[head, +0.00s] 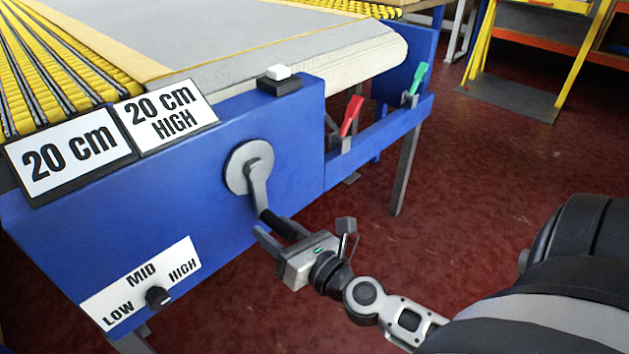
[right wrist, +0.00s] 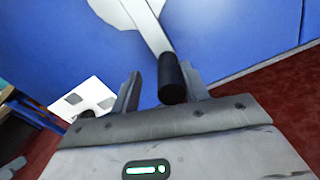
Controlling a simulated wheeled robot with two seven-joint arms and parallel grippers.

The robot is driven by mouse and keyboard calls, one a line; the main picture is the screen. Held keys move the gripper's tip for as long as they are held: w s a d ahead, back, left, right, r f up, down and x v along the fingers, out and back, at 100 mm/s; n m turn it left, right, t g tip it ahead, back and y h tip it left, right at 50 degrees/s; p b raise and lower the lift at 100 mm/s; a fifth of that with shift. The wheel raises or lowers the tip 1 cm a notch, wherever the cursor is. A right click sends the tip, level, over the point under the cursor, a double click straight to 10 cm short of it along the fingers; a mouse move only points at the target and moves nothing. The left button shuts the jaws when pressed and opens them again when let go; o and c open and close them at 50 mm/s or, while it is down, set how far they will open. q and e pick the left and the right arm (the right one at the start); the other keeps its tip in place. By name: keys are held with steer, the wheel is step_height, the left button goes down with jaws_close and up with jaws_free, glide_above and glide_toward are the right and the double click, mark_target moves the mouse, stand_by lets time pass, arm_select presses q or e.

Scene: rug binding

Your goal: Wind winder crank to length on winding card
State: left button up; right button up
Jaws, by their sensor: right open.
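The winder crank (head: 257,190) is a grey disc with a grey arm and a black handle (head: 283,226) on the front of the blue machine. The arm points down and slightly right. My right gripper (head: 279,237) is open at the handle. In the right wrist view the black handle (right wrist: 172,80) sits between the two open fingers (right wrist: 165,88), with gaps at the sides. The winding cards are two white signs, "20 cm" (head: 70,158) and "20 cm HIGH" (head: 166,115), at the machine's upper left. My left gripper is not in view.
A knob (head: 158,297) on a LOW/MID/HIGH plate is at the lower left. A white button (head: 278,73) sits on top. A red lever (head: 351,116) and a green lever (head: 418,79) are at the right. Red floor is open at right.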

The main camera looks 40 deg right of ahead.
arm_select(q)
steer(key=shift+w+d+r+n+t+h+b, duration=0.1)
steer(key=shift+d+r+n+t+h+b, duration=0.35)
steer(key=shift+b, duration=0.65)
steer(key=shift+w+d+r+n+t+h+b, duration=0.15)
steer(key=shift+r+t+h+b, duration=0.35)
steer(key=shift+b, duration=0.6)
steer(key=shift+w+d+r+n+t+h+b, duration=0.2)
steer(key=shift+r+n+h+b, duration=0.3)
steer(key=shift+b, duration=0.6)
arm_select(e)
steer(key=s+d, duration=0.1)
steer(key=s, duration=1.3)
steer(key=shift+d, duration=0.2)
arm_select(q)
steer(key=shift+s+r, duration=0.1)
